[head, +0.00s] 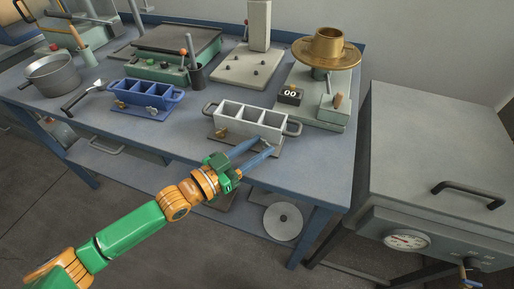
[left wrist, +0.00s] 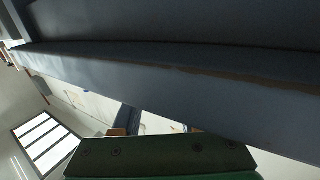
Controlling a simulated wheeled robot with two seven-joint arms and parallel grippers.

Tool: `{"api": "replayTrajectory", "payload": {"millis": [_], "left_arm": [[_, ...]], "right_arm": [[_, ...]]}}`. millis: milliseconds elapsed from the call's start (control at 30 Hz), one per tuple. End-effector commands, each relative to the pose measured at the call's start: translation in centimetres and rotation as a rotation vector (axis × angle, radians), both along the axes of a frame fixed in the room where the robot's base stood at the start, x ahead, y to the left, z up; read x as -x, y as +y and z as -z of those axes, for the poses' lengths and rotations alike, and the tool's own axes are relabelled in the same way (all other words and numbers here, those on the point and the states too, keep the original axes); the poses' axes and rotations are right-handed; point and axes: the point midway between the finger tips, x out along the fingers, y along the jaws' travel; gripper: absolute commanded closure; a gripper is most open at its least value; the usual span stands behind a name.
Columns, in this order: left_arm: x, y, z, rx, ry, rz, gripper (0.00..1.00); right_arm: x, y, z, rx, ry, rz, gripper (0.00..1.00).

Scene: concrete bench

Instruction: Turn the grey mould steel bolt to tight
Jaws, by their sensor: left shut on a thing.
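The grey mould (head: 252,117), an open box with several compartments and a handle at each end, sits on a brown base plate near the bench's front edge. A brass fitting (head: 221,133) is on its left front. My left gripper (head: 267,145) reaches up from the front, its blue fingers at the mould's right front. They are shut on the small steel bolt there, which the fingertips mostly hide. The bolt's angle cannot be read. In the left wrist view the green gripper body (left wrist: 160,158) fills the bottom, and the bolt is not visible.
A blue mould (head: 147,96) stands to the left on the bench (head: 185,128). A black counter block (head: 290,96) and a brass bowl on a stand (head: 329,49) are at the right. A grey cabinet with a gauge (head: 406,240) stands beside the bench.

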Motion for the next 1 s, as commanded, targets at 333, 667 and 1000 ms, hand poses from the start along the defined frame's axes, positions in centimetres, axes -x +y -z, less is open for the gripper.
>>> {"api": "replayTrajectory", "payload": {"millis": [333, 667, 1000], "left_arm": [[0.0, 0.0, 0.0, 0.001, -0.001, -0.001, 0.28], [0.2, -0.2, -0.8, 0.007, 0.007, -0.05, 0.28], [0.6, -0.8, -0.5, 0.009, 0.01, -0.37, 0.28]], "right_arm": [[0.0, 0.0, 0.0, 0.0, 0.0, 0.0, 0.5], [0.0, 0.0, -2.3, 0.0, 0.001, 0.0, 0.5], [0.0, -0.1, -8.1, 0.001, 0.001, 0.0, 0.5]]}}
